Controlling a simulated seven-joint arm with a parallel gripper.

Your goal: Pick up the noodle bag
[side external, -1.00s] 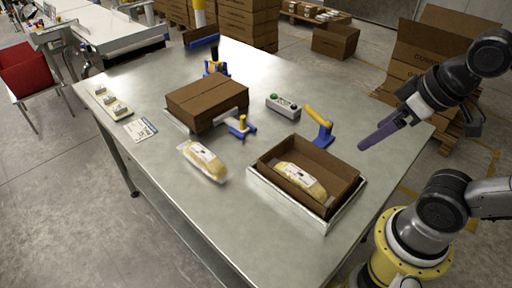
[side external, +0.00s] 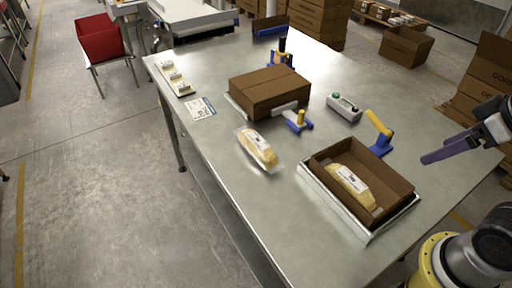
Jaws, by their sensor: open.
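One noodle bag (side external: 259,149), clear with yellowish contents and a pale label, lies on the bare metal table left of the open box. A second, similar bag (side external: 352,186) lies inside the open cardboard box (side external: 331,200). My gripper (side external: 424,160) has long purple fingers and is at the right, above the table's right side. It is open and empty, apart from both bags, with the open box between it and the loose bag.
A closed carton (side external: 270,92) stands behind the loose bag. Blue clamps with yellow handles (side external: 379,124) and a grey button box (side external: 344,107) are on the table (side external: 225,165). A card (side external: 201,109) and a strip with small blocks (side external: 174,79) lie at the left.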

